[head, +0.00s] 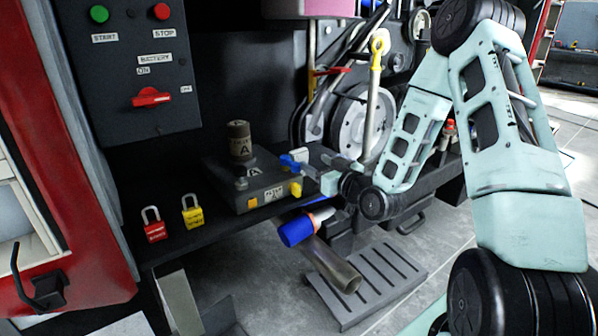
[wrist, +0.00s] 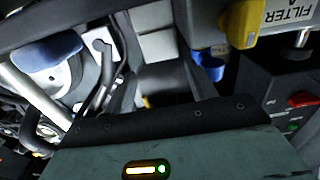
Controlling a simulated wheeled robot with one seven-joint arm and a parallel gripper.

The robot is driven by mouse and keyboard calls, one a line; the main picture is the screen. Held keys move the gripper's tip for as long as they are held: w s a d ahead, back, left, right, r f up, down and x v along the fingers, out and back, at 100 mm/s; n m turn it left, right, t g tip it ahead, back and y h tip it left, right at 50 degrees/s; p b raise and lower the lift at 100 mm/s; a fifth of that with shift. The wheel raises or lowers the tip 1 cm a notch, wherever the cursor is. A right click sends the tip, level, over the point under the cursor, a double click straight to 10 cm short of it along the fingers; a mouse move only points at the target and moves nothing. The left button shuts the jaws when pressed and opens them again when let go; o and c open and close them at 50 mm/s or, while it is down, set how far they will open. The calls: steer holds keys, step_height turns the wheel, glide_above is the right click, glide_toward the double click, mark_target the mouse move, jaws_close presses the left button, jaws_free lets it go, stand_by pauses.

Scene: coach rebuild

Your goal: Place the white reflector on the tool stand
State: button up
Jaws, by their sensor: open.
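My gripper (head: 318,176) is at the front right corner of the black filter box (head: 262,186), beside its blue knob (head: 289,161) and yellow knob (head: 295,188). It is open, and I see nothing held in it. In the wrist view the yellow knob (wrist: 241,24) and blue knob (wrist: 207,68) are at the upper right. I cannot make out a piece that is clearly the white reflector, nor surely tell which thing is the tool stand. A white round disc (head: 348,128) is mounted in the machinery behind my gripper.
A red padlock (head: 155,232) and a yellow padlock (head: 192,216) stand on the dark shelf at left. A dark cylinder (head: 239,141) stands on the filter box. A blue and orange cylinder (head: 296,231) and a metal tube (head: 332,265) are below my gripper, above a slatted step (head: 385,285).

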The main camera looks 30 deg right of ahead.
mark_target(302, 155)
steer(key=shift+w+a, duration=0.2)
steer(key=shift+w, duration=2.8)
steer(key=c, duration=0.7)
steer(key=shift+c, duration=0.2)
steer(key=shift+r, duration=0.1)
